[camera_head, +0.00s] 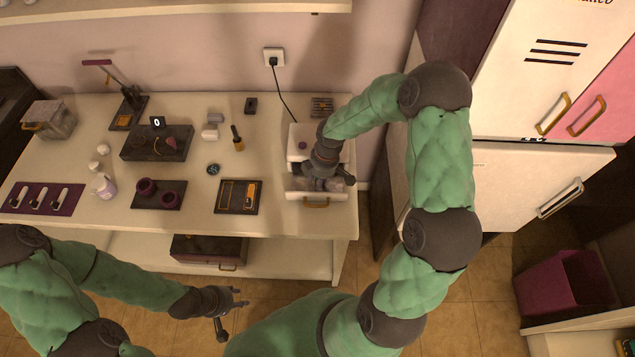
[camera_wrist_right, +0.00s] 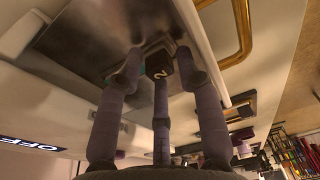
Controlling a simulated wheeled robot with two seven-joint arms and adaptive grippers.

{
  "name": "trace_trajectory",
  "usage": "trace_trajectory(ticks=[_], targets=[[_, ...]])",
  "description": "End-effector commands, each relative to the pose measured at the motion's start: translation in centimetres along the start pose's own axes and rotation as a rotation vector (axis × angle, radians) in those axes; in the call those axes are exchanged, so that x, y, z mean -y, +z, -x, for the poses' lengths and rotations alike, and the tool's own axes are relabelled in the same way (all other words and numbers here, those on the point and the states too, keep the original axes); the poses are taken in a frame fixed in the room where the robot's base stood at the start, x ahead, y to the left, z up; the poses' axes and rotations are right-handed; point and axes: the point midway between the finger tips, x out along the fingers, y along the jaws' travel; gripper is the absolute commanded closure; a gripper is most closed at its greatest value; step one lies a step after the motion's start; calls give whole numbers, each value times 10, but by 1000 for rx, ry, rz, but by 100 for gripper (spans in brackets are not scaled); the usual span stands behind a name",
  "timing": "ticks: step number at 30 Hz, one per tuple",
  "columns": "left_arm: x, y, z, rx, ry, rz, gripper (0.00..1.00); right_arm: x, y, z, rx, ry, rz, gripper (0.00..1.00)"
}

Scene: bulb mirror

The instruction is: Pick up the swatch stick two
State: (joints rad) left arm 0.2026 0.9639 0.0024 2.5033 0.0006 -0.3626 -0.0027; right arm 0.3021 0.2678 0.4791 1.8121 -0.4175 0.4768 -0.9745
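The right gripper (camera_head: 325,182) reaches down into an open white drawer (camera_head: 298,195) at the right end of the table. In the right wrist view, the fingers of the right gripper (camera_wrist_right: 160,72) are spread around a small dark block marked "2" (camera_wrist_right: 160,74), likely an end of swatch stick two. The block lies over the drawer's grey metal floor. Gaps show beside the outer fingers; contact with the middle finger is unclear. In the head view the gripper hides the stick. The left gripper (camera_head: 238,298) is open and empty in front of the table.
The drawer's gold handle (camera_head: 316,203) faces the front. A dark tray (camera_head: 238,196), a maroon rack (camera_head: 42,198), a black device (camera_head: 157,143) and cups stand on the table to the left. A cord hangs from a wall socket (camera_head: 273,57) behind.

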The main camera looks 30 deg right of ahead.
Motion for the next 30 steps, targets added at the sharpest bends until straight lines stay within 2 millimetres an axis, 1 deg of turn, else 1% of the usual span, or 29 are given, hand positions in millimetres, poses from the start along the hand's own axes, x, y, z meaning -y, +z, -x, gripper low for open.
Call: trace_trajectory(ticks=[6,8,9,10,14,15,23,28,29,30], targets=[[0,0,0,0,0,0,60,-1,0,0,-1,2,-1,64],[0,0,0,0,0,0,60,-1,0,0,-1,2,0,81],[0,0,0,0,0,0,60,-1,0,0,0,2,0,91],[0,0,0,0,0,0,60,-1,0,0,0,2,0,92],[0,0,0,0,0,0,60,-1,0,0,0,2,0,93],[0,0,0,0,0,0,60,-1,0,0,0,2,0,96],[0,0,1,0,0,0,60,-1,-1,1,-1,2,0,96],[-2,0,6,0,0,0,60,-1,-5,6,-1,2,0,96],[-2,0,7,0,0,0,60,-1,-6,8,-1,2,0,100],[-3,0,9,0,0,0,60,-1,-8,11,-1,2,0,100]])
